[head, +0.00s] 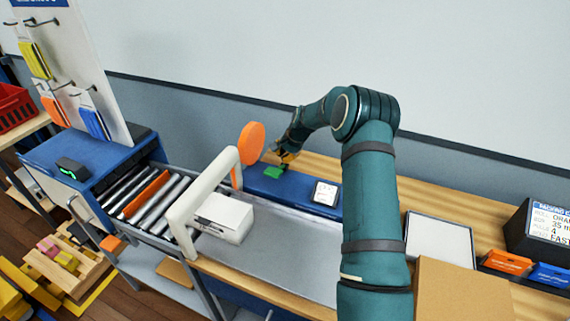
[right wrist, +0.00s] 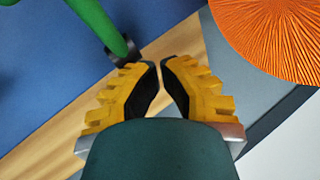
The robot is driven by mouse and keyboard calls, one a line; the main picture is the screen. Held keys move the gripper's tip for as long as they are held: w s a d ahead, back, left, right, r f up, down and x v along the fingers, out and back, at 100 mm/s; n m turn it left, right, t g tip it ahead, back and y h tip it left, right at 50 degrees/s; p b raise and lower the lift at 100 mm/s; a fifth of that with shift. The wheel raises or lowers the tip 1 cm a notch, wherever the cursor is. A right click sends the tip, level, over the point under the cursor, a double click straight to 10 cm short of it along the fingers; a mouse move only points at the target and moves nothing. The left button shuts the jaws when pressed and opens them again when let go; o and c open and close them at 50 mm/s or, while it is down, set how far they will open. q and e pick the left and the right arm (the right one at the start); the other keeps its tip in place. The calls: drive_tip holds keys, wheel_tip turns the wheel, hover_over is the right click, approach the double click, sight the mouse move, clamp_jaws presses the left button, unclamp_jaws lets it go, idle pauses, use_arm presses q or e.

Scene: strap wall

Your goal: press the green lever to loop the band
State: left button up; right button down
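The green lever (head: 274,172) sits on the blue top of the strapping machine (head: 293,189), behind the arch. The right wrist view shows it as a green rod (right wrist: 98,24) with a dark collar, just beyond and left of my fingertips. My right gripper (head: 286,154) is beside the lever in the head view; its yellow fingers (right wrist: 160,62) nearly meet, with nothing between them. Contact with the lever does not show. A white box (head: 224,216) lies on the grey bed by the cream arch (head: 203,200). No band around the box can be made out. My left gripper is out of view.
An orange reel (head: 252,143) stands close behind the arch; it shows in the right wrist view (right wrist: 280,35). A small white display panel (head: 325,193) is right of the lever. A roller conveyor (head: 150,195) leads left. A cardboard box (head: 462,290) stands at the front right.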

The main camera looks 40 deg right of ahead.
drive_tip(key=shift+s+a+f, duration=0.3)
drive_tip(key=shift+a+f, duration=0.2)
drive_tip(key=shift+f, duration=0.15)
drive_tip(key=shift+a+f+b, duration=0.25)
drive_tip(key=shift+a+b, duration=0.15)
drive_tip(key=shift+b, duration=0.15)
idle(0.9)
drive_tip(key=shift+r, duration=0.1)
drive_tip(key=shift+w+d+r+p, duration=0.35)
drive_tip(key=shift+w+r+p, duration=0.1)
drive_tip(key=shift+w+r, duration=0.15)
drive_tip(key=shift+w+d+r+p, duration=0.15)
drive_tip(key=shift+d+r+p, duration=0.35)
drive_tip(key=shift+r, duration=0.3)
drive_tip(key=shift+w+d+r+p, duration=0.25)
drive_tip(key=shift+d+r, duration=0.3)
drive_tip(key=shift+r, duration=0.2)
drive_tip(key=shift+w+d+r+p, duration=0.1)
drive_tip(key=shift+d+r+p, duration=0.4)
drive_tip(key=shift+r, duration=0.3)
